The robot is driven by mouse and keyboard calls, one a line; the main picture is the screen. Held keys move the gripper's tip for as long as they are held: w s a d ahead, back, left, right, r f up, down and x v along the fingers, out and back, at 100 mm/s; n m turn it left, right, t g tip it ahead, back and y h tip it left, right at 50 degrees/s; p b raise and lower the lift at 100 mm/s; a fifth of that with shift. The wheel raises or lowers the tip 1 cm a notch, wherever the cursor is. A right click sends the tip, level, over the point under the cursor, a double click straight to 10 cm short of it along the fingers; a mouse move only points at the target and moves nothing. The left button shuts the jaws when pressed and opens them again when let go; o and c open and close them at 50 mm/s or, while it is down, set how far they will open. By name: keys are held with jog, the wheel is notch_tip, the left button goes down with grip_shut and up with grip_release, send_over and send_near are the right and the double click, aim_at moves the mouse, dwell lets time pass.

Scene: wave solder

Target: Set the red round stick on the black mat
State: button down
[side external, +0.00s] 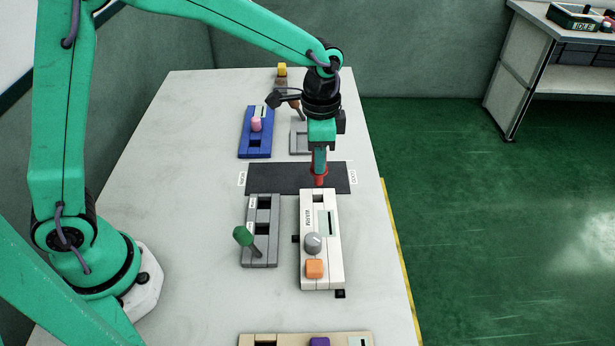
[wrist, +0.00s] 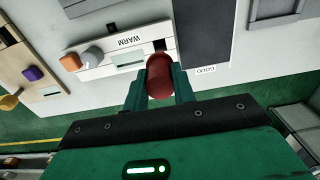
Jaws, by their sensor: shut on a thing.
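The red round stick (side external: 320,180) is upright between the fingers of my gripper (side external: 319,167), which is shut on it. In the wrist view the red stick (wrist: 160,78) shows its rounded end between the fingers (wrist: 160,92). The black mat (side external: 275,178) lies flat on the table, just behind the white device in the side view. There the stick appears in front of the mat's right part. In the wrist view the stick is beside the mat (wrist: 203,32), by the white device's end. The stick's height above the surface is unclear.
The white device (side external: 335,265) has a grey knob (side external: 312,243) and orange block (side external: 314,268). A blue holder (side external: 255,148) with a pink piece (side external: 256,124) is behind the mat. The left tabletop (side external: 180,200) is clear.

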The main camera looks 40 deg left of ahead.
jog(key=shift+a, duration=0.1)
jog(key=w+a, duration=0.3)
jog(key=a, duration=0.6)
jog(key=shift+w+a+f, duration=0.25)
jog(key=shift+a, duration=0.15)
jog(key=shift+f, duration=2.95)
jog(key=shift+f, duration=0.45)
jog(key=c, duration=1.1)
grip_release()
jog(key=shift+r, duration=0.1)
